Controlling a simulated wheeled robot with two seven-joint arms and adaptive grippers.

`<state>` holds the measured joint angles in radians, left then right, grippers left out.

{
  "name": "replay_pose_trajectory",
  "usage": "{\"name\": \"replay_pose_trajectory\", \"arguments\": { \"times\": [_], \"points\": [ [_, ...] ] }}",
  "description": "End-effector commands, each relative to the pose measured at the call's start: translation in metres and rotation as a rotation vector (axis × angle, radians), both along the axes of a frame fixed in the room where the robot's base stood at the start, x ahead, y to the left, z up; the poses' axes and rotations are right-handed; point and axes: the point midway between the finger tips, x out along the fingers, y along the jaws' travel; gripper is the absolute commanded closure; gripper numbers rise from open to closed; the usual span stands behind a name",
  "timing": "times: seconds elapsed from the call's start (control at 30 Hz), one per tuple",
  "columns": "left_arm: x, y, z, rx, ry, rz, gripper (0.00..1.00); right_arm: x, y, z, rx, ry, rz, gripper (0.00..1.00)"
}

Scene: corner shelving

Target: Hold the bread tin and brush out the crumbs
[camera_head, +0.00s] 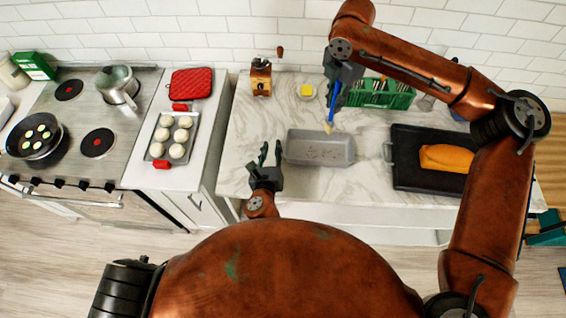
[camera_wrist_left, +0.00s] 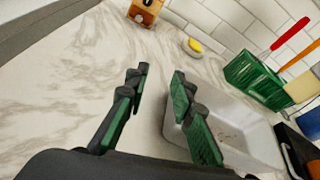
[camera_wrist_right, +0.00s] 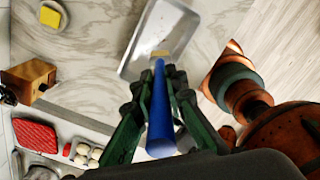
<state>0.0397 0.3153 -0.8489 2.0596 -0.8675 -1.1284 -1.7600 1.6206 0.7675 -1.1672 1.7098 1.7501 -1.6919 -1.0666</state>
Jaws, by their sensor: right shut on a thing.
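The grey bread tin (camera_head: 320,150) sits on the marble counter, with dark crumbs on its floor. It also shows in the left wrist view (camera_wrist_left: 235,135) and the right wrist view (camera_wrist_right: 182,25). My left gripper (camera_head: 269,155) is open and empty, just left of the tin; its fingers point toward the back wall. In the left wrist view its right finger overlaps the tin's near left side, and I cannot tell if they touch. My right gripper (camera_head: 340,82) is shut on the blue-handled brush (camera_head: 334,100), held bristles down. The pale bristles are over the tin's back edge, apparently above it.
A dark tray (camera_head: 400,175) with a bread loaf (camera_head: 446,158) lies right of the tin. A green crate (camera_head: 385,100) stands behind, with a yellow item (camera_head: 306,91) and a wooden grinder (camera_head: 261,78) further left. A stove (camera_head: 85,120) stands far left.

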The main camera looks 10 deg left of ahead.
Motion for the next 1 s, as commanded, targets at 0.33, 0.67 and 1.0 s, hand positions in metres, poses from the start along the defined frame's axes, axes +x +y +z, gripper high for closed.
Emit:
{"name": "replay_pose_trajectory", "arguments": {
  "times": [0.33, 0.67, 1.0],
  "points": [
    [-0.05, -0.047, 0.0, 0.129, 0.096, -0.102, 0.78, 0.0, 0.0, 0.0, 0.0, 0.0, 0.0, 1.0],
    [-0.005, -0.047, -0.018, 0.132, 0.096, -0.101, 0.78, 0.0, 0.0, 0.0, 0.0, 0.0, 0.0, 1.0],
    [0.045, -0.046, -0.04, 0.131, 0.097, -0.101, 0.78, 0.0, 0.0, 0.0, 0.0, 0.0, 0.0, 1.0]
  ]
}}
